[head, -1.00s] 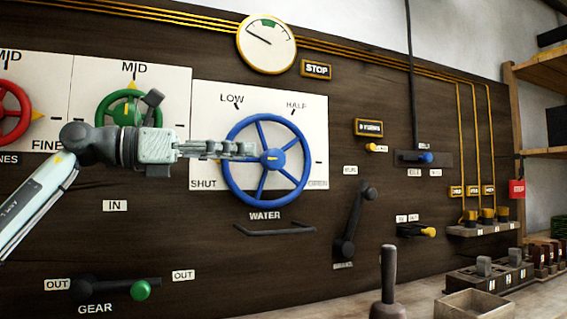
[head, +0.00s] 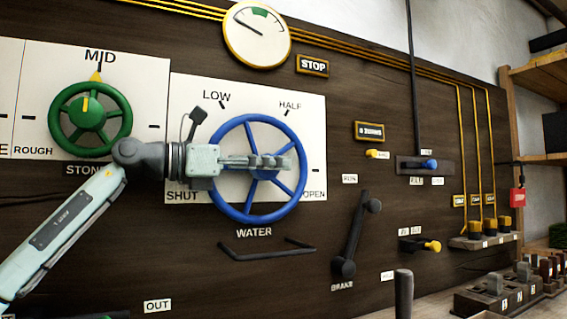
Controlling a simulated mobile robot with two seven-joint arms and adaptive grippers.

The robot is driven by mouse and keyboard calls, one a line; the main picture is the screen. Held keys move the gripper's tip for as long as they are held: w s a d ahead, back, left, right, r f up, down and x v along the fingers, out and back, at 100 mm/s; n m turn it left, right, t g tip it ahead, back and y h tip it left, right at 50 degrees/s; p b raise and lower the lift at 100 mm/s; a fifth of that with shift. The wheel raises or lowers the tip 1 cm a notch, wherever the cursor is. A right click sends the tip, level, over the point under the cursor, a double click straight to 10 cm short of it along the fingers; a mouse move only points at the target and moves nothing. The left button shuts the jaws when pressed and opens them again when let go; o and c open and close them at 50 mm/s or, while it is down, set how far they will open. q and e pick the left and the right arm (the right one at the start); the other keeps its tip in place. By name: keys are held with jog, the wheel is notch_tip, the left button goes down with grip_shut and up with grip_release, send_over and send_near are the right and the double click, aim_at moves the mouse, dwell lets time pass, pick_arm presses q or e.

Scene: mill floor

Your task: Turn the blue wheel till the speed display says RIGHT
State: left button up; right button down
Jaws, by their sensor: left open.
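The blue wheel (head: 255,119) is on a white plate marked LOW, HALF, SHUT and OPEN, with WATER below it. The speed display (head: 313,65) reads STOP. My left gripper (head: 288,162) is open and empty. Its fingers reach from the left across the front of the wheel, past the hub, and hide the hub and part of the spokes. I cannot tell whether they touch the wheel. My right gripper is out of view.
A round gauge (head: 257,35) hangs above the blue wheel. A green wheel (head: 90,118) is to the left. Below are a black bar handle (head: 268,251) and a BRAKE lever (head: 355,235). A bench with several switch blocks (head: 497,297) is at lower right.

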pick_arm(q)
jog(key=x, duration=0.3)
jog(key=shift+c, duration=0.3)
jog(key=c, duration=0.9)
